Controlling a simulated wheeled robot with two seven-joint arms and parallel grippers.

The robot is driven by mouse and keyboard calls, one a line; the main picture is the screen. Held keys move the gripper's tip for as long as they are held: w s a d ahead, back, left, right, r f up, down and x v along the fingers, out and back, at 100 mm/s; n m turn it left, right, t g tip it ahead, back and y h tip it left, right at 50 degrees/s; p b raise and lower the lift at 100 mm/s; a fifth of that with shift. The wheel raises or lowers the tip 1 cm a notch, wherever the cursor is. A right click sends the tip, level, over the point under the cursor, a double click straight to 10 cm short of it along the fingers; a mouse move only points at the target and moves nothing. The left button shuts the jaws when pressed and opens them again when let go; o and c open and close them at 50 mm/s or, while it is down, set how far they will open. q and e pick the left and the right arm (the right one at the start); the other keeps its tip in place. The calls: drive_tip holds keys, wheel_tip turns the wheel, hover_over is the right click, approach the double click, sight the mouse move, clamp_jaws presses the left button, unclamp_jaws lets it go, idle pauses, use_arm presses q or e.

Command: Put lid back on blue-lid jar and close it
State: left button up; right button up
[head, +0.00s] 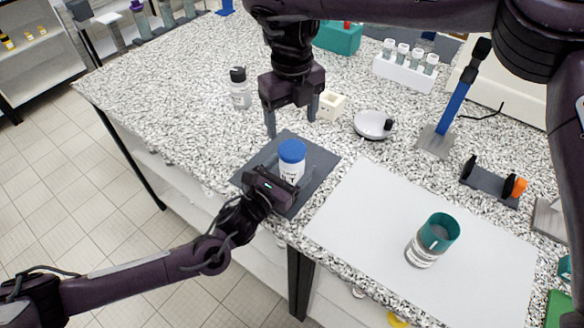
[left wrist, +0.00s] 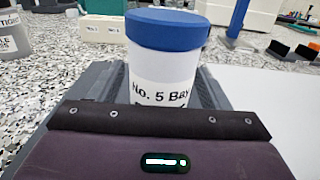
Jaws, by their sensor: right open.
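The white jar (head: 289,171) stands upright on a dark grey mat (head: 319,159), its blue lid (head: 292,151) sitting level on top. In the left wrist view the jar (left wrist: 162,85) is labelled "No. 5 Bay" and the blue lid (left wrist: 168,30) covers its mouth; I cannot tell how tight it is. My left gripper (head: 283,177) is low at the jar, its fingers on both sides of the body and seemingly closed on it. My right gripper (head: 291,115) points down, open and empty, above and behind the lid.
A teal-topped jar (head: 424,250) stands on a white sheet (head: 345,225) at right. Behind are a dark-capped bottle (head: 239,90), a cream block (head: 330,106), a white dish (head: 373,125), a vial rack (head: 404,73) and a blue stand (head: 452,105). The counter's left part is clear.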

sight(292, 148)
use_arm(q)
clamp_jaws()
use_arm(e)
drive_tip(key=n, duration=1.2)
drive_tip(key=shift+n, duration=0.3)
drive_tip(key=n, duration=0.5)
drive_tip(key=shift+f, duration=4)
